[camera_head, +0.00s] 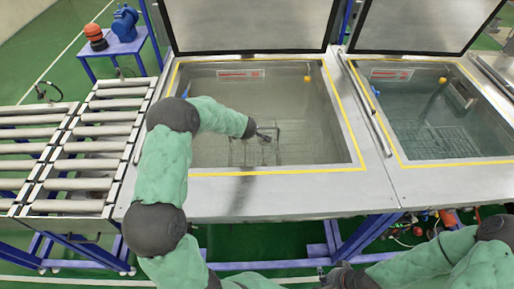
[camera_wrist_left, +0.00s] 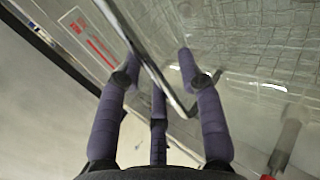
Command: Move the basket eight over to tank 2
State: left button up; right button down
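A wire basket (camera_head: 240,152) sits in the left tank (camera_head: 205,83), partly hidden by my left gripper. My left gripper (camera_head: 268,134) is over the basket, inside the tank opening. In the left wrist view its fingers (camera_wrist_left: 160,62) are spread apart, with a thin metal bar (camera_wrist_left: 142,56), apparently the basket's handle, running between them. I cannot tell whether the fingers touch it. The right tank (camera_head: 448,160) has a mesh grid (camera_head: 445,142) low inside it. My right gripper (camera_head: 335,279) is low at the bottom edge, away from the tanks; its fingers are too small and dark to read.
Both tank lids (camera_head: 245,22) stand raised at the back. A metal divider (camera_head: 372,140) separates the two tanks. A roller conveyor (camera_head: 75,180) is at the left. A blue table (camera_head: 115,45) with a blue machine stands at the back left.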

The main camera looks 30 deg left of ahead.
pick_arm(q)
grip_shut()
jog(key=shift+r, duration=0.2)
jog(key=shift+r+p, duration=0.25)
jog(key=shift+p, duration=0.15)
jog(key=shift+w+a+r+p, duration=0.1)
jog(key=shift+r+p, duration=1.15)
jog(key=shift+r, duration=0.05)
